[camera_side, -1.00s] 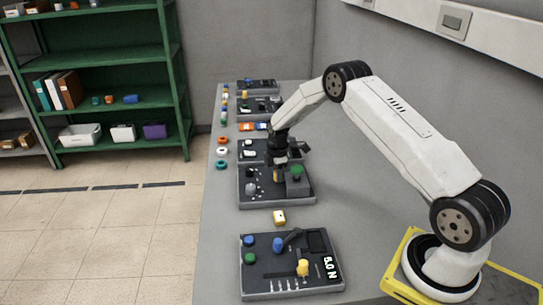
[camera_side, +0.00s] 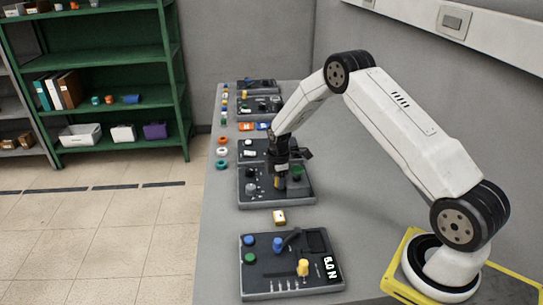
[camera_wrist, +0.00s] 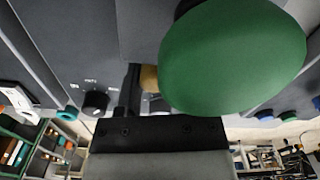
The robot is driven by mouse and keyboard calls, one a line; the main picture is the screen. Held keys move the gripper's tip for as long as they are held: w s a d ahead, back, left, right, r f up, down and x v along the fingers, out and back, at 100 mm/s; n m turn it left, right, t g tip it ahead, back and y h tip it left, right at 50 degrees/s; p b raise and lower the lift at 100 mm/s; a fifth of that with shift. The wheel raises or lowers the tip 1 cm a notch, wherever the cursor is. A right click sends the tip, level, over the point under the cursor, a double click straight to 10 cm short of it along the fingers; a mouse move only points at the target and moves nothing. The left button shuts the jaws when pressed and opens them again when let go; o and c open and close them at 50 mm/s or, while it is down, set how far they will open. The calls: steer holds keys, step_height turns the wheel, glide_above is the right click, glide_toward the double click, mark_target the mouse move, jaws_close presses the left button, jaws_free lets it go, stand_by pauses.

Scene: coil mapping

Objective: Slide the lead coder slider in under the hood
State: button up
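My gripper (camera_side: 284,174) is low over the middle panel (camera_side: 262,199) in the side view, close beside a yellow piece (camera_side: 278,183), which may be the slider. Whether the fingers touch the piece cannot be told. In the wrist view the green cap (camera_wrist: 232,57) fills the upper right and partly hides the yellow piece (camera_wrist: 149,78). The finger opening cannot be made out.
A black knob (camera_wrist: 95,102) is left of the yellow piece in the wrist view. More panels stand farther back. Loose coloured rings (camera_side: 222,152) lie along the table's left side.

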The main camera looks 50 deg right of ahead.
steer(key=shift+r, duration=0.1)
steer(key=shift+r, duration=3.8)
steer(key=s+a+r+m+t, duration=0.1)
steer(key=s+a+r+m, duration=0.3)
steer(key=s+a+m, duration=0.2)
steer(key=s+a+r+m+t, duration=0.1)
steer(key=s+a+r+m, duration=0.3)
steer(key=s+a, duration=0.7)
steer(key=s+m, duration=0.2)
steer(key=s, duration=0.2)
steer(key=shift+s+a+r+t, duration=0.2)
steer(key=shift+s+r+t, duration=0.1)
steer(key=shift+r, duration=0.1)
steer(key=shift+w, duration=0.1)
